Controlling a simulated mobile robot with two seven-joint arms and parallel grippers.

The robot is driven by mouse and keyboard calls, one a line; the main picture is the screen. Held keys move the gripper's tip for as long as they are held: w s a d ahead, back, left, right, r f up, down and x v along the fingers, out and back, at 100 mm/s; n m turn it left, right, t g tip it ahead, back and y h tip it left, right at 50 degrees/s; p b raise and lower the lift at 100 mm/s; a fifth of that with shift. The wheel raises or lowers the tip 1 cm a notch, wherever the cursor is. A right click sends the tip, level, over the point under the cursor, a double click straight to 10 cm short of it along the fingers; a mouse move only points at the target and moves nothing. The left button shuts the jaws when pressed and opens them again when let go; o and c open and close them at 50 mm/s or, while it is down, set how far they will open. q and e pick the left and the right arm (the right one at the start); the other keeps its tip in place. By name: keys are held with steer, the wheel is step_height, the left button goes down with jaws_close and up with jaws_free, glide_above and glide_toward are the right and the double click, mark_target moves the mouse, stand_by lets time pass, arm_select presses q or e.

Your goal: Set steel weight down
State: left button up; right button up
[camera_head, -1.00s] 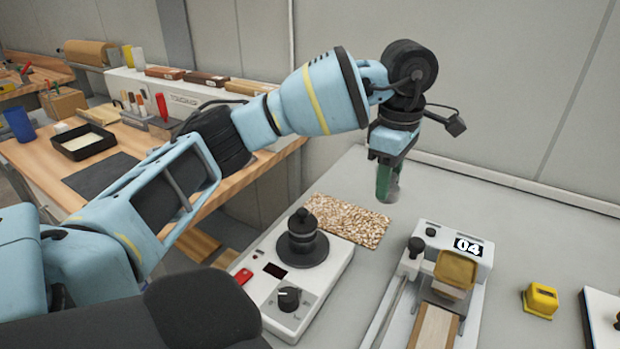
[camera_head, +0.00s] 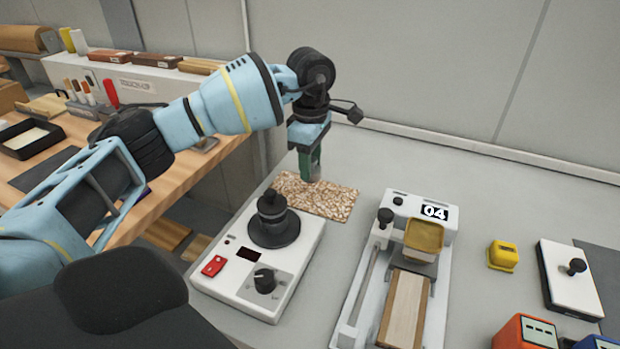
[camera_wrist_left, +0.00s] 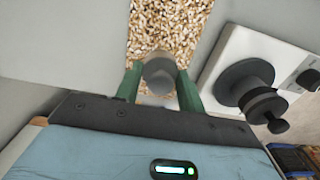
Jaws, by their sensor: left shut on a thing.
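My left gripper (camera_head: 309,172) has green fingers pointing down at the far part of the grey bench. It is shut on the steel weight, a small grey cylinder that shows between the green fingertips (camera_wrist_left: 159,96) in the left wrist view as the steel weight (camera_wrist_left: 158,70). In the head view the fingers mostly hide the weight. The weight is over the speckled tan mat (camera_head: 338,201), near its back edge. The mat also shows in the left wrist view (camera_wrist_left: 172,22). I cannot tell whether the weight touches the mat. My right gripper is not in view.
A white device (camera_head: 225,283) with a black disc and knobs stands just in front of the mat. The white roller coater marked 04 (camera_head: 447,225) stands to the right, with a yellow block (camera_head: 502,255) beyond it. The bench behind the mat is clear.

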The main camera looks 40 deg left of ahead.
arm_select(q)
steer(key=shift+f, duration=2.05)
steer(key=shift+f, duration=0.15)
steer(key=o, duration=1.2)
step_height(320, 180, up, 12)
steer(key=shift+r, duration=0.1)
